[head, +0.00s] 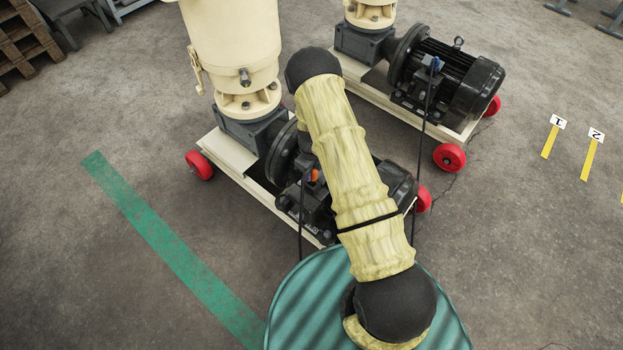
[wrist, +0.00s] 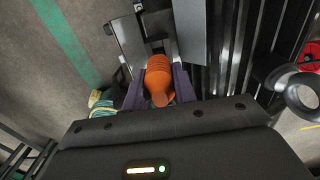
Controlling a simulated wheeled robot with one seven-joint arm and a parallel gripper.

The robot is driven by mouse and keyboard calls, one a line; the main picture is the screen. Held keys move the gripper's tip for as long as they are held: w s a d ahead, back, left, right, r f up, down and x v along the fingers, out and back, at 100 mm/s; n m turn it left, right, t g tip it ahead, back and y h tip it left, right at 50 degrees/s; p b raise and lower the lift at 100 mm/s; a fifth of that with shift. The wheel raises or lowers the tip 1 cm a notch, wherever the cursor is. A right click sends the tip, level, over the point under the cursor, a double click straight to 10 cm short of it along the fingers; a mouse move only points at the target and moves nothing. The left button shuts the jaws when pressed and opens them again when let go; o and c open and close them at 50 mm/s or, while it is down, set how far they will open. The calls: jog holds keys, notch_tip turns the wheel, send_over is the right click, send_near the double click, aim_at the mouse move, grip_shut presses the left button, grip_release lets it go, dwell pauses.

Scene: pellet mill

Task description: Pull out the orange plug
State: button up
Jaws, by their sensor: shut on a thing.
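The orange plug (wrist: 158,86) lies between the two purple fingers of my gripper (wrist: 157,75) in the wrist view. The fingers are shut on its sides. Its far end points at a grey metal housing (wrist: 133,45); I cannot tell how deep it sits there. In the head view only a small orange piece of the plug (head: 314,175) shows beside my arm, at the near mill's motor. My arm hides most of that motor, and my gripper is hidden there.
The near mill (head: 232,40) stands on a cream base with red wheels (head: 199,165). Dark cables hang nearby. Floor left, along the green stripe (head: 165,235), is clear.

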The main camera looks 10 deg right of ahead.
jog(key=shift+r+p, duration=0.75)
jog(key=shift+r, duration=0.45)
jog(key=o, duration=0.4)
grip_shut()
